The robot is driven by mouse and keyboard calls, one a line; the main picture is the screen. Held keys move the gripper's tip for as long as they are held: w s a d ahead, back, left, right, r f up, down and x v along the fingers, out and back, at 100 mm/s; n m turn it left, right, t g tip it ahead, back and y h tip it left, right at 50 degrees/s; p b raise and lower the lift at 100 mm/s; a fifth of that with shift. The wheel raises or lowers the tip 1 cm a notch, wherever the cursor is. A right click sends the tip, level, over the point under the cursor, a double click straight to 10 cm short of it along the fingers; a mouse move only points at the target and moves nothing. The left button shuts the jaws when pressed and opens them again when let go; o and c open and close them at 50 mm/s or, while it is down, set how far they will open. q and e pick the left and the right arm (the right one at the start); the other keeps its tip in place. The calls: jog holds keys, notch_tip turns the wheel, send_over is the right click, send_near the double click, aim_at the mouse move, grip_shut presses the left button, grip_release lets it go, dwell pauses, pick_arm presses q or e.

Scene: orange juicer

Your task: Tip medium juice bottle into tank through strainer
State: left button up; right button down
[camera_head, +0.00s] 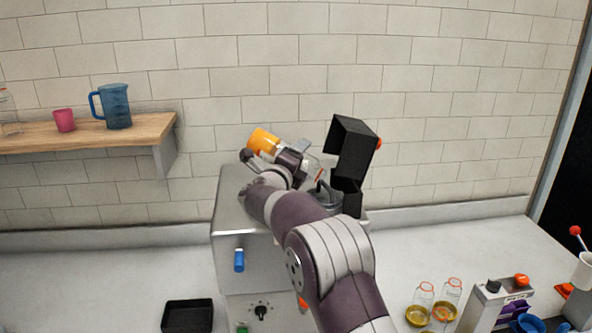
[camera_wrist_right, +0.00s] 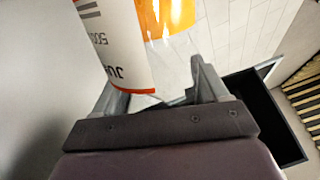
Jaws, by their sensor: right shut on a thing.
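The juice bottle (camera_head: 263,141) is clear, with orange juice and a label, and lies tilted above the steel machine. Its orange-rimmed end (camera_head: 319,173) points right and down, close to the grey round strainer or tank opening (camera_head: 326,198), which is partly hidden by my arm. My right gripper (camera_head: 290,160) is shut on the bottle. In the right wrist view the bottle's white label (camera_wrist_right: 113,40) and orange juice show beyond the fingers (camera_wrist_right: 160,95). I cannot see juice flowing. My left gripper is not in view.
A black open hopper (camera_head: 352,150) rises right beside the bottle. The steel machine body (camera_head: 235,225) has a blue tap (camera_head: 239,261). A black tray (camera_head: 187,315) and small bottles (camera_head: 417,314) stand on the counter. A shelf (camera_head: 150,130) at left holds a blue jug (camera_head: 116,106).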

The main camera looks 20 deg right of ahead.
jog(key=shift+s+d+r+m+b, duration=0.15)
jog(key=shift+r+m+b, duration=0.15)
jog(key=shift+m+b, duration=0.25)
jog(key=shift+s+d+r+m+b, duration=0.15)
jog(key=shift+r+m+b, duration=0.15)
jog(key=shift+m+b, duration=0.2)
jog(key=shift+d+r+m, duration=0.1)
jog(key=shift+r+m, duration=0.35)
jog(key=shift+m, duration=0.1)
dwell(1.0)
